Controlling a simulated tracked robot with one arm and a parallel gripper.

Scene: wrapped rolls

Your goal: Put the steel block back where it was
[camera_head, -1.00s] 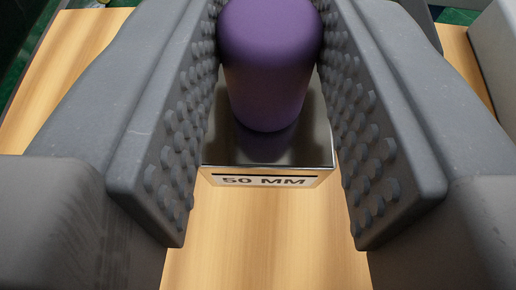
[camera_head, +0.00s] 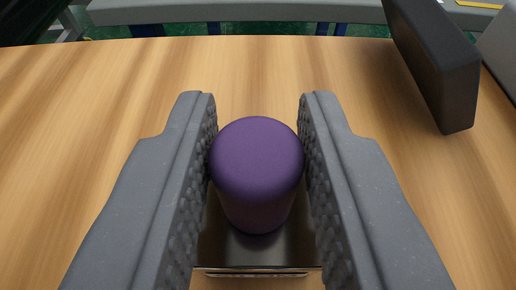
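The steel block (camera_head: 258,254) is a shiny, mirror-like slab in the lower middle of the view. A rounded purple cylinder (camera_head: 256,165) stands upright on top of it like a handle. My gripper (camera_head: 257,150) has one studded grey finger on each side of the purple cylinder, and both appear to touch it. The lower part of the block lies between the fingers, and its front label is not readable from this angle. I cannot tell whether the block rests on the wooden table or hangs just above it.
The wooden table top (camera_head: 90,110) is clear to the left and beyond my gripper. A dark upright slab (camera_head: 435,65) stands at the right, with a pale grey object (camera_head: 502,55) behind it. A grey bench (camera_head: 250,12) lies past the table's far edge.

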